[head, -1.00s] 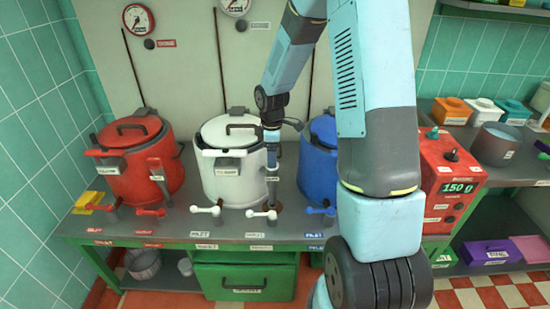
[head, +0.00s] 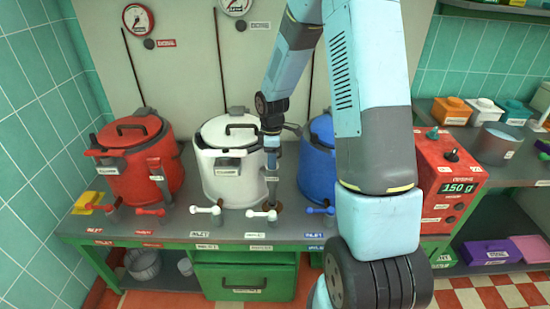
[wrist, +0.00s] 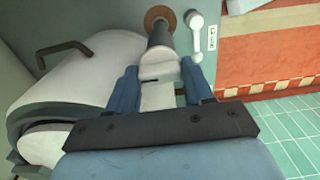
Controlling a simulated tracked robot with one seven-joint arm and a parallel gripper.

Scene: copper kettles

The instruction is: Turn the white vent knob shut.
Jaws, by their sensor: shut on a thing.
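The white kettle (head: 226,176) stands on the bench, second from the left, with its lid down. In the wrist view its lid (wrist: 75,85) and dark handle fill the left side. The white vent knob (wrist: 160,66) sits on top of a dark upright stem beside the kettle. My gripper (wrist: 161,78) points down over the knob, with its blue fingers on both sides, shut on it. In the head view my gripper (head: 272,144) is at the kettle's right edge, where the knob cannot be made out.
A red kettle (head: 132,170) stands left and a blue kettle (head: 318,160) right, partly behind my arm. White valve handles (head: 206,209) line the bench front. A red scale (head: 450,180) reading 150 g stands farther right.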

